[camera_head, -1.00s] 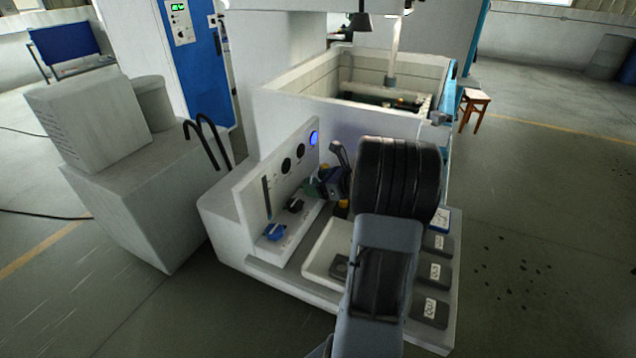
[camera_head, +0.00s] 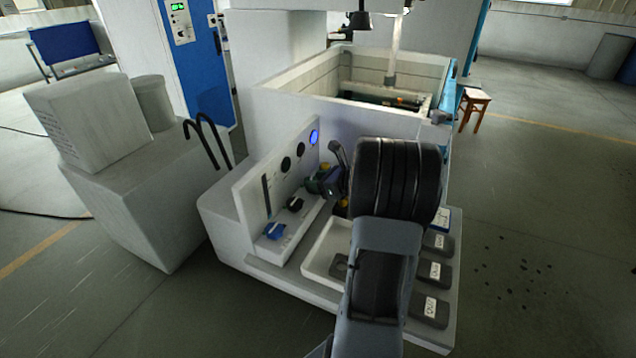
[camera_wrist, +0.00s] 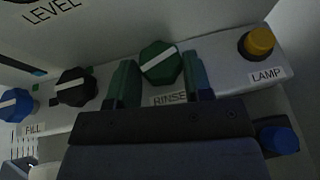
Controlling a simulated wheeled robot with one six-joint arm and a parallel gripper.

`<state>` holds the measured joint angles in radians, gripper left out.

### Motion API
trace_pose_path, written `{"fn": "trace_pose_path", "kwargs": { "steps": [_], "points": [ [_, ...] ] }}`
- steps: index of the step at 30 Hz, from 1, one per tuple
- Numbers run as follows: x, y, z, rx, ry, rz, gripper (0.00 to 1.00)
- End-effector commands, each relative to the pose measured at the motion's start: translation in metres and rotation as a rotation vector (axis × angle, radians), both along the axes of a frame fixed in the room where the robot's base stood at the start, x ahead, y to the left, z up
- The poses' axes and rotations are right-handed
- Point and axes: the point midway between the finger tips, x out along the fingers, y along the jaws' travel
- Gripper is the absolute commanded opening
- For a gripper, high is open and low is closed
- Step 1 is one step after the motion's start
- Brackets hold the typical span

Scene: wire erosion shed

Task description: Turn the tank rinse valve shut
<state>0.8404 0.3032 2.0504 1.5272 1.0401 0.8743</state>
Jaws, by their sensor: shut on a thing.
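The rinse valve is a dark green knob with a white pointer line (camera_wrist: 160,62) above the label RINSE in the wrist view. Its line lies across the gap between the fingers, tilted up to the right. My gripper (camera_wrist: 158,78) has one green finger on each side of the knob and is shut on it. In the head view my gripper (camera_head: 324,182) is at the sloped panel (camera_head: 252,192), and the rinse knob is mostly hidden by it there.
A black knob (camera_wrist: 75,87) and a blue knob (camera_wrist: 15,104) sit left of my gripper. A yellow lamp button (camera_wrist: 257,42) sits close on the right. A white tray (camera_head: 318,262) lies below the panel. The open tank (camera_head: 400,118) stands behind.

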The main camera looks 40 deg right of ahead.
Motion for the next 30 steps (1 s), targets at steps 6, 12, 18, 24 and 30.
{"fn": "trace_pose_path", "kwargs": {
  "steps": [6, 12, 18, 24, 30],
  "points": [
    [-0.0009, 0.0061, -0.0047, -0.005, -0.005, -0.222, 0.22],
    [-0.0012, 0.0077, -0.0016, -0.003, -0.004, -0.342, 0.23],
    [-0.0015, 0.0073, 0.0006, 0.0, -0.002, -0.358, 0.22],
    [-0.0015, 0.0073, 0.0006, 0.001, -0.002, -0.356, 0.52],
    [-0.0016, 0.0073, 0.0003, 0.0, -0.002, -0.356, 0.71]
  ]
}}
